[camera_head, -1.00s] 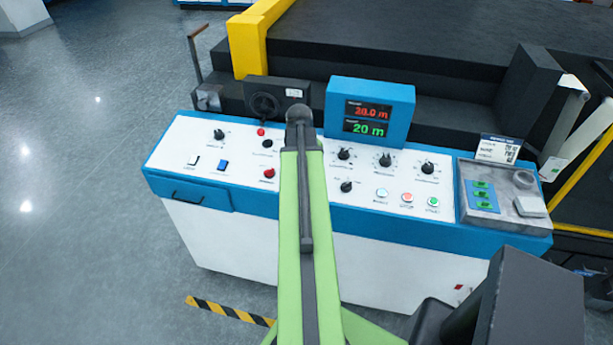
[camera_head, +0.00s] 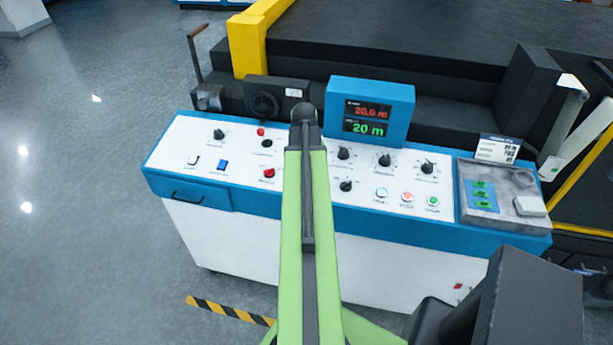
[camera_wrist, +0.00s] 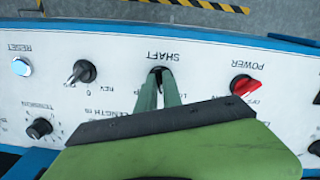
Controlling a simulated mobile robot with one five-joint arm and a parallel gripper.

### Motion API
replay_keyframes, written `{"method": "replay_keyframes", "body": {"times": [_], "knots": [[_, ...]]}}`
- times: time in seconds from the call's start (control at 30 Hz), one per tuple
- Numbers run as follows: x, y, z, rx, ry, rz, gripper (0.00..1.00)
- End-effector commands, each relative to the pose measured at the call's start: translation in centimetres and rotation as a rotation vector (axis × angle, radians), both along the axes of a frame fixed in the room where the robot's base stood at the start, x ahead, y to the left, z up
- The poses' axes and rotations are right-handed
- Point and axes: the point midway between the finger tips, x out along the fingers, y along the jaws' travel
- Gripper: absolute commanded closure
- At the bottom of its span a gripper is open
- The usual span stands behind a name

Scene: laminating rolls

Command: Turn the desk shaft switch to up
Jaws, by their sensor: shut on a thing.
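The shaft switch (camera_wrist: 157,71) is a black knob under the upside-down SHAFT label on the white desk panel, at the upper middle of the wrist view. My gripper (camera_wrist: 160,84) is shut on it, with its two green fingers reaching down over the knob. The fingers hide most of the knob, so its pointing direction cannot be told. In the head view my green arm covers the switch's place on the control desk (camera_head: 250,248).
The red power knob (camera_wrist: 245,86) is right of my fingers in the wrist view, and a black REV knob (camera_wrist: 82,71) is left. A blue display (camera_head: 371,85) stands behind the panel. Grey floor is clear left of the desk.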

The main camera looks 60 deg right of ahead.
Motion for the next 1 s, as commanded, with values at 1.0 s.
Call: {"method": "replay_keyframes", "body": {"times": [1.0], "knots": [[-0.56, -0.42, 0.00, 0.036, -0.149, -0.908, 1.00]]}}
